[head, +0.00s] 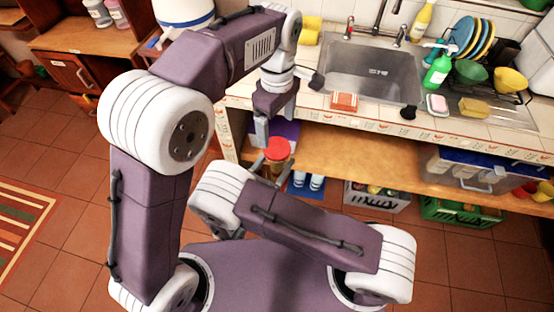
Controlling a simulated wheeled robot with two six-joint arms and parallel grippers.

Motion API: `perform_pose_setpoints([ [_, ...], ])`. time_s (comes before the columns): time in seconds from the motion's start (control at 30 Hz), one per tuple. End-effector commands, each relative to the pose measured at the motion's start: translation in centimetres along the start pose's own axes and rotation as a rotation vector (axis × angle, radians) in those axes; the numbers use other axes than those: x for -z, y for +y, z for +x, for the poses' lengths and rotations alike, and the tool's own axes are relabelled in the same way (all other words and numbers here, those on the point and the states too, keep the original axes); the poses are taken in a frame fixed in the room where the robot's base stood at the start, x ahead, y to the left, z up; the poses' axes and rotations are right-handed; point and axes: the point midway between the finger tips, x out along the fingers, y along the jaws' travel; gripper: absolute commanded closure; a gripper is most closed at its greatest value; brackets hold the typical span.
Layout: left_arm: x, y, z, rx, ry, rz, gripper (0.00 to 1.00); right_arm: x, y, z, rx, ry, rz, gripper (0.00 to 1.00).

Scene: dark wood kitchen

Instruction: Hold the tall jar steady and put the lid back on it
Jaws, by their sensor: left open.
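A jar (273,171) with a red lid (277,148) at its top shows near the middle of the head view, in front of the wooden shelf. Its lower part is hidden behind my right arm, and I cannot tell whether the lid is seated. My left gripper (274,131) points down just above the lid. Its jaws are open and hold nothing. My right arm reaches across from the lower right toward the jar. Only small grey parts that may be my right gripper (257,165) show beside the jar, so its grip is unclear.
The tiled counter (385,121) behind holds a sink (370,72), an orange sponge box (344,101), a green soap bottle (437,72) and a dish rack. The lower wooden shelf (370,160) has clear room right of the jar. Crates (460,211) stand below it.

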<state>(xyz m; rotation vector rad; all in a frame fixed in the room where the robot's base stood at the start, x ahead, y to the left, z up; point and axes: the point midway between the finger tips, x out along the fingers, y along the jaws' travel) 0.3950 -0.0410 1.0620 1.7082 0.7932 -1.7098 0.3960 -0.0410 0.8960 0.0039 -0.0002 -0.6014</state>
Motion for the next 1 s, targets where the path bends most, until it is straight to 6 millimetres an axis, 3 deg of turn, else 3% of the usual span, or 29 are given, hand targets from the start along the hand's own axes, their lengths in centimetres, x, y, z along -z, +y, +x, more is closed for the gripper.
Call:
perform_pose_setpoints([
  [0.5, 0.0, 0.0, 7.0, 0.002, 0.000, 0.000, 0.12, -0.1, 0.0, 0.0, 0.000, -0.002, 0.000, 1.00],
  [0.9, 0.1, 0.0, 8.0, 0.000, 0.000, 0.001, 0.12, -0.1, 0.0, 0.0, 0.000, -0.002, 0.001, 1.00],
  [0.93, 0.1, 0.0, 8.0, 0.000, 0.000, 0.001, 0.15, -0.1, 0.0, 0.0, 0.000, -0.002, 0.001, 1.00],
  [1.0, 0.0, 0.0, 8.0, -0.001, 0.000, 0.001, 0.35, -0.1, 0.0, 0.0, 0.000, -0.002, 0.000, 1.00],
])
